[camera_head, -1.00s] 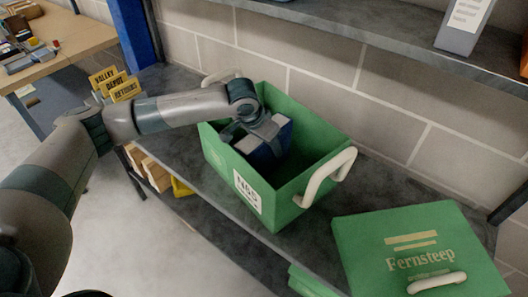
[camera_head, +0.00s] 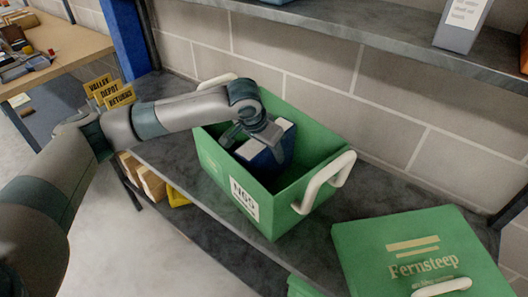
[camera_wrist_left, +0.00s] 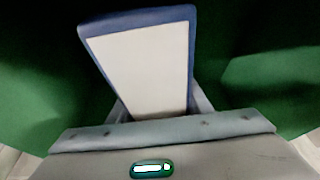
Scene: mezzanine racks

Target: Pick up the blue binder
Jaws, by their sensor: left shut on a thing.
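The blue binder (camera_head: 268,153) stands inside the open green crate (camera_head: 304,182), its white page edge facing up. It also shows in the left wrist view (camera_wrist_left: 140,62), rising between the fingers, with green crate walls around it. My left gripper (camera_head: 256,138) reaches into the crate from above and is shut on the binder. The binder's lower part is hidden by the crate's near wall. My right gripper is not in view.
A green lid marked Fernsteep (camera_head: 415,248) lies on the shelf to the right. An upper shelf (camera_head: 380,48) runs above and behind the crate, holding a grey binder (camera_head: 462,25). Yellow Valley Depot Returns signs (camera_head: 108,92) stand at the left, near my arm.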

